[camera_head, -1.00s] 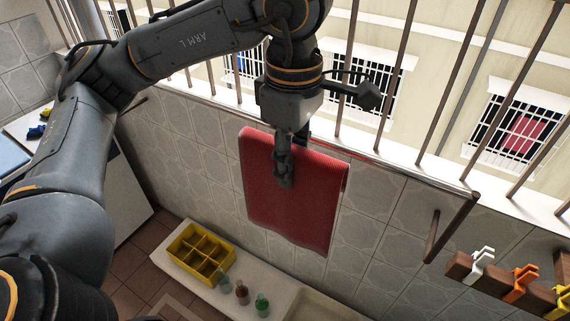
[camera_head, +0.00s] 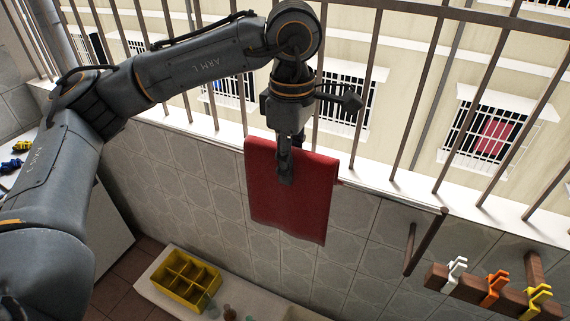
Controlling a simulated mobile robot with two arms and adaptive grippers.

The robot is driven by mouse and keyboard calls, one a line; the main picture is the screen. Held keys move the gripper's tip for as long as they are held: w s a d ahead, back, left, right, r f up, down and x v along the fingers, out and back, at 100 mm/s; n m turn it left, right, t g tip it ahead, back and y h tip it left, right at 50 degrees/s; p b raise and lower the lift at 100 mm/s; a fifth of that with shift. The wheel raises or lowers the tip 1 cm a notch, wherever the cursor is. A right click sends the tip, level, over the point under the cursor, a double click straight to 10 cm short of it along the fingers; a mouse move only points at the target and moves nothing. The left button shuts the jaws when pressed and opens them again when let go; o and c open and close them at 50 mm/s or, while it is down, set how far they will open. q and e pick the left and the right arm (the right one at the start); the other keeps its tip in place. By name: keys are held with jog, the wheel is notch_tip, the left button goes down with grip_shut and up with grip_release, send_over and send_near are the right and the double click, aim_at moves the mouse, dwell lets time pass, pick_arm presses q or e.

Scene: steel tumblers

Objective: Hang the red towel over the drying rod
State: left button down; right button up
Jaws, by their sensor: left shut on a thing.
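The red towel (camera_head: 288,212) hangs folded, with its top edge near the window ledge and its lower part in front of the tiled wall. My left gripper (camera_head: 285,172) points down and is shut on the towel's upper part, near the middle of its width. The drying rod (camera_head: 395,197) shows as a thin bar from the towel's right side to a dark bracket (camera_head: 424,243). The towel hides the rod farther left, so I cannot tell whether they touch. My right gripper is out of view.
Window bars (camera_head: 412,110) stand behind the towel. White, orange and yellow clips (camera_head: 494,288) sit on a wooden rail at the lower right. A yellow divided crate (camera_head: 185,279) and small bottles stand below on a pale ledge. The wall between towel and bracket is clear.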

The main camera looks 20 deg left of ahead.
pick_arm(q)
jog(key=shift+w+r+p, duration=0.1)
jog(key=shift+w+p, duration=1)
jog(key=shift+w, duration=1.3)
jog(key=shift+w+f+b, duration=0.1)
jog(key=shift+f+b, duration=0.3)
jog(key=shift+f, duration=0.1)
jog(key=shift+f+b, duration=2.6)
jog(key=shift+f, duration=0.45)
jog(key=c, duration=0.9)
grip_release()
jog(key=shift+r, duration=0.1)
